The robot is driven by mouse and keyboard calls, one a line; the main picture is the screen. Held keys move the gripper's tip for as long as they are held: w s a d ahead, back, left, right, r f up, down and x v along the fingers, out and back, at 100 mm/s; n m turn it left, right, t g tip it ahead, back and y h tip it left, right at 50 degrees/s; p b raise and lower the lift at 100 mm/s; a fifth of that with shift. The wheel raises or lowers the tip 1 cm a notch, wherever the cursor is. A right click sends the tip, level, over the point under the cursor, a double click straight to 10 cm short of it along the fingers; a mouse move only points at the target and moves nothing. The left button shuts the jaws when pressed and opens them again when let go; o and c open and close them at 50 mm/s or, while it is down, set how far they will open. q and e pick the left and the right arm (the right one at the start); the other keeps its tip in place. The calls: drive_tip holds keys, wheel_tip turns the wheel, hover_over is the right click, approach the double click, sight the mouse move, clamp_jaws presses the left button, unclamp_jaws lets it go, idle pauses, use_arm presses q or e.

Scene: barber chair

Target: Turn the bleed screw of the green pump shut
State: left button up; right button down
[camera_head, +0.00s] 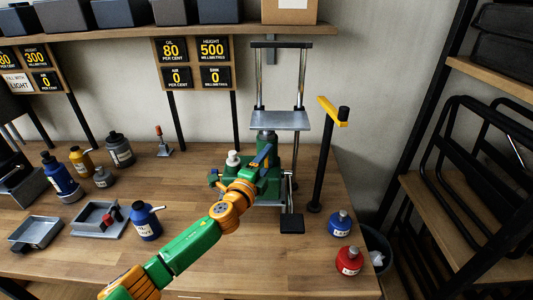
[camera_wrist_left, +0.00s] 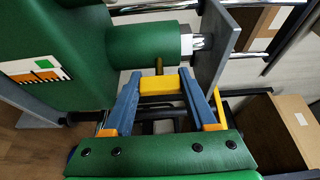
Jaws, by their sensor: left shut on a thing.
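The green pump (camera_head: 268,188) stands at the foot of the lift frame, right of the table's middle. Its green body (camera_wrist_left: 55,50) and cylinder (camera_wrist_left: 145,44) fill the upper left of the left wrist view. My left gripper (camera_head: 262,157) is against the pump, with blue fingers. In the left wrist view the fingers (camera_wrist_left: 160,84) are shut on a yellow crosspiece, seemingly the bleed screw's head (camera_wrist_left: 160,86), with a brass stem above it. The head view hides the screw behind my gripper and arm. My right gripper is not in view.
A yellow-topped lever on a black post (camera_head: 324,150) stands right of the pump. Blue (camera_head: 340,223) and red (camera_head: 349,261) flasks stand at the right edge. Bottles (camera_head: 62,175) and metal trays (camera_head: 100,218) are at left. Signs (camera_head: 194,62) read oil 80, height 500, air 0, sink 0.

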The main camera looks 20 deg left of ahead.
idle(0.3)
use_arm(q)
drive_tip(key=o, duration=1.4)
drive_tip(key=shift+c, duration=0.2)
drive_tip(key=s, duration=0.7)
drive_tip(key=shift+a, duration=0.4)
